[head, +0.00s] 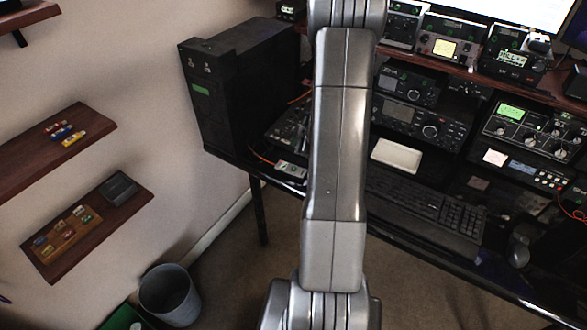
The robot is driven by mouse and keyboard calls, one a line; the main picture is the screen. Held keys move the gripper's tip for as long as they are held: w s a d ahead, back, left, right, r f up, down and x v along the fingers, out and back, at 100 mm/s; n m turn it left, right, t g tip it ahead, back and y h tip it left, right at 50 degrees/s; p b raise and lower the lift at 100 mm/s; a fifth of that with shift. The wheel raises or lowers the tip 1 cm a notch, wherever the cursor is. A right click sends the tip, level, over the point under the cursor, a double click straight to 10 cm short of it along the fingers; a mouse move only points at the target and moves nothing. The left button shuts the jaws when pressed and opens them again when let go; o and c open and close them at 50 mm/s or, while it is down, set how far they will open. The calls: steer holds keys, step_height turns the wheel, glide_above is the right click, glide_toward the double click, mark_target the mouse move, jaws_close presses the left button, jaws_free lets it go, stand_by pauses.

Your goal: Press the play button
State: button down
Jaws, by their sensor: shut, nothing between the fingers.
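I cannot make out a play button for certain. A device with a small display and a row of small buttons (540,177) sits low on the right side of the desk. A small grey device with a green mark (291,170) lies at the desk's left front edge, with an orange cable at it. My arm stands upright across the middle of the head view and hides part of the desk and devices. My gripper is outside the view.
Radios with knobs (420,120) and a knobbed unit (535,130) stand under a shelf. A keyboard (425,208) and mouse (519,250) lie in front. A black tower (240,88) stands left. Wall shelves (60,150) and a bin (170,295) are at far left.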

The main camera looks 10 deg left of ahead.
steer(key=shift+f+b, duration=4.05)
steer(key=shift+f, duration=0.35)
steer(key=shift+f+b, duration=0.3)
steer(key=shift+f, duration=0.15)
steer(key=shift+f, duration=0.25)
steer(key=shift+r, duration=0.15)
steer(key=shift+r+p, duration=0.55)
steer(key=shift+r, duration=0.05)
step_height(320, 180, up, 5)
steer(key=p, duration=0.5)
steer(key=shift+r, duration=0.1)
